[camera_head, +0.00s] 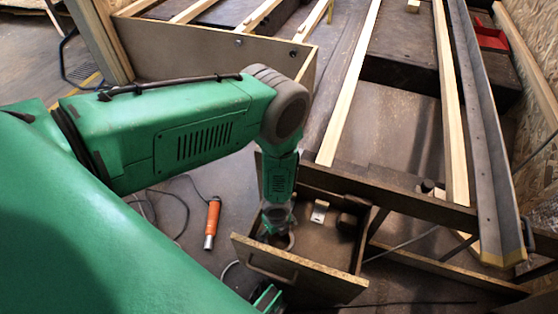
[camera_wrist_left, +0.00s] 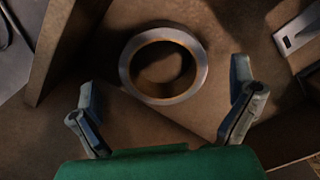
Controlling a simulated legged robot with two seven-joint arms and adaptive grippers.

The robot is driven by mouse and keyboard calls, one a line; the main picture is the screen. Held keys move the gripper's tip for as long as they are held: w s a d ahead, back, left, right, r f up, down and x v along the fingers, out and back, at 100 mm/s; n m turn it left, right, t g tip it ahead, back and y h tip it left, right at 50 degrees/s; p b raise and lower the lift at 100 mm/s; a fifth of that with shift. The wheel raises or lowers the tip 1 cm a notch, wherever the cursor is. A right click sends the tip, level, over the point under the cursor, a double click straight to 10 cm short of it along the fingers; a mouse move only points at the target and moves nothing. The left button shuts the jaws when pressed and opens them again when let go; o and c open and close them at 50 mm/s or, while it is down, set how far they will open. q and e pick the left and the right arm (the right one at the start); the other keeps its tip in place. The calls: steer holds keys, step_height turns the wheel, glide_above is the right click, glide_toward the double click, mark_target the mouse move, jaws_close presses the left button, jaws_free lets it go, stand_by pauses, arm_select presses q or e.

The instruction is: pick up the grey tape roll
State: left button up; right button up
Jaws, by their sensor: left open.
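The grey tape roll (camera_wrist_left: 166,98) lies flat on the brown bottom of an open drawer (camera_head: 295,267). Its ring and brown inner side show fully in the left wrist view. In the head view it is largely hidden by my gripper. My left gripper (camera_wrist_left: 164,95) is open and empty. Its two fingers are spread wide to the left and right of the roll, nearer the camera, and I see no contact. In the head view my left gripper (camera_head: 278,222) points down into the drawer.
A pale flat piece with a slot (camera_head: 320,211) lies in the drawer to the right of the roll, with a dark object (camera_head: 347,222) beside it. The drawer walls stand close around my gripper. An orange-handled tool (camera_head: 212,222) and cables lie on the floor at left.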

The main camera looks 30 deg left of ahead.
mark_target(278, 241)
arm_select(q)
steer(key=f, duration=0.1)
steer(key=f+b, duration=0.2)
steer(key=f, duration=0.1)
steer(key=shift+s+d, duration=0.1)
steer(key=shift+d, duration=0.25)
steer(key=c, duration=1.1)
steer(key=shift+r, duration=0.1)
